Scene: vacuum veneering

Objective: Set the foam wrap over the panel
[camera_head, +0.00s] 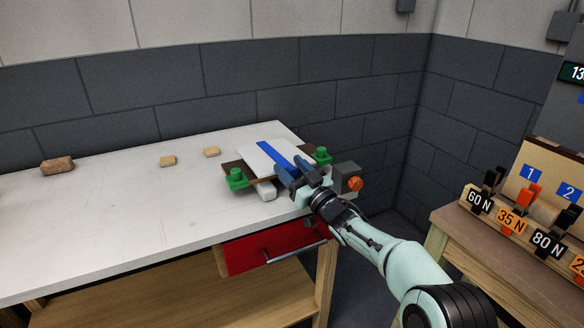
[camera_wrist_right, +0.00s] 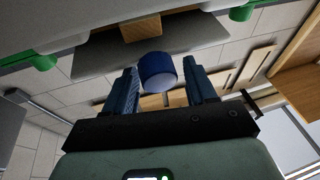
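The foam wrap (camera_head: 258,158) shows as a white slab with a blue bar along its top, lying over a brown board (camera_head: 232,168) near the right end of the bench. Which board is the panel I cannot tell. My right gripper (camera_head: 290,172) is at the slab's near right edge, by the bar's near end. The right wrist view shows its two dark blue fingers (camera_wrist_right: 162,85) apart, with the round end of a blue bar (camera_wrist_right: 158,72) between them and narrow gaps on both sides. My left gripper is out of view.
Green clamps (camera_head: 236,178) stand on both sides of the board. A grey block with an orange knob (camera_head: 355,184) is close right of my gripper. Small wooden blocks (camera_head: 168,161) lie left on the white bench (camera_head: 110,215). A labelled weight rack (camera_head: 530,205) stands right.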

